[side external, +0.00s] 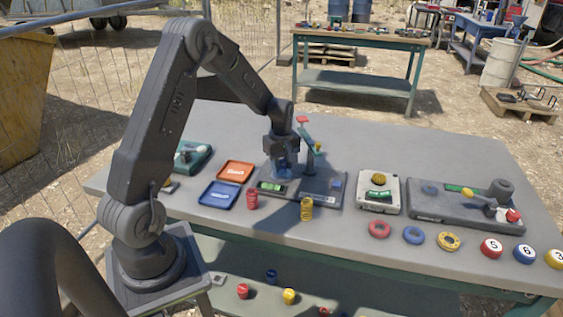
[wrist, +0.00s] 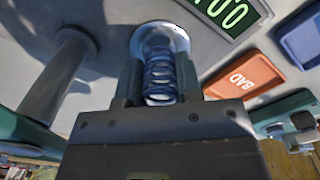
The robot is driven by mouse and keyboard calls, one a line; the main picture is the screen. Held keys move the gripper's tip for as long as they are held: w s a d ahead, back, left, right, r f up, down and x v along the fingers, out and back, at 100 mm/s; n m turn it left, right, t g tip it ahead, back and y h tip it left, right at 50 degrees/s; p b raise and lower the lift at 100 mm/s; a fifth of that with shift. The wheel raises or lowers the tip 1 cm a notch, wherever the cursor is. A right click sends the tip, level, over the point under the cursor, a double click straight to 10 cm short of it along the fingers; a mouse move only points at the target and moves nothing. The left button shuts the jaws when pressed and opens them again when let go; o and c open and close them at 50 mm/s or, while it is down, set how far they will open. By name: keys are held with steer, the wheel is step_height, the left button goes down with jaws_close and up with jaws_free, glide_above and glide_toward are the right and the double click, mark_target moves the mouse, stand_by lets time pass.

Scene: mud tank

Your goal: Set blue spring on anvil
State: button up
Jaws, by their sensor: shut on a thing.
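My gripper (side external: 283,158) is shut on the blue spring (wrist: 160,75), with one finger on each side of it in the wrist view. The spring is a coil standing upright; in the side view it shows only as a bit of blue (side external: 284,172) below the fingers. A pale round disc, the anvil (wrist: 178,38), lies at the spring's far end in the wrist view, in line with it. I cannot tell whether the spring touches it. The dark tester base (side external: 318,198) carries a green display (side external: 271,187) and a post with a red-tipped lever (side external: 303,120) right beside my gripper.
A red spring (side external: 251,199) and a yellow spring (side external: 306,209) stand in front of the tester. An orange tray (side external: 236,171), marked BAD in the wrist view, and a blue tray (side external: 219,195) lie left. A white scale (side external: 378,204) and another dark device (side external: 450,208) stand right.

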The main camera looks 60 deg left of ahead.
steer(key=shift+f, duration=0.55)
steer(key=o, duration=1)
steer(key=shift+o, duration=0.4)
steer(key=o, duration=0.3)
steer(key=shift+r, duration=3.7)
